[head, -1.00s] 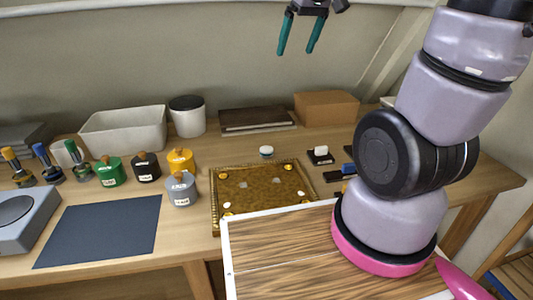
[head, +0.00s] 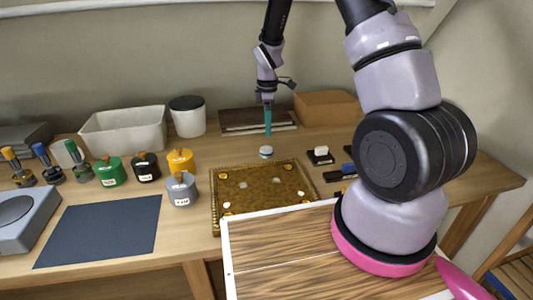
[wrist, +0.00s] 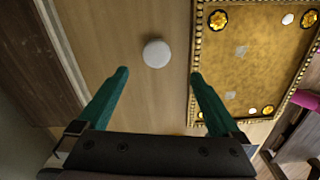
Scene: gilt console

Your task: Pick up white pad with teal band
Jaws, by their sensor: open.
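The white pad with a teal band (head: 266,152) sits on the wooden table just behind the gilt tray. In the wrist view its round white top (wrist: 156,54) lies ahead of my fingertips, roughly midway between them, and the band is hidden. My gripper (head: 268,131) is above and slightly behind the pad, pointing down, with its teal fingers apart and empty. In the wrist view the open gripper (wrist: 158,74) shows one finger on each side of the pad's line, not touching it.
The gilt tray (head: 214,200) with gold and white pieces lies close in front of the pad. A dark flat box (head: 250,119) lies behind it. Small black blocks (head: 320,157) are to the right; grey (head: 181,190) and yellow (head: 180,160) canisters are left. Bare table surrounds the pad.

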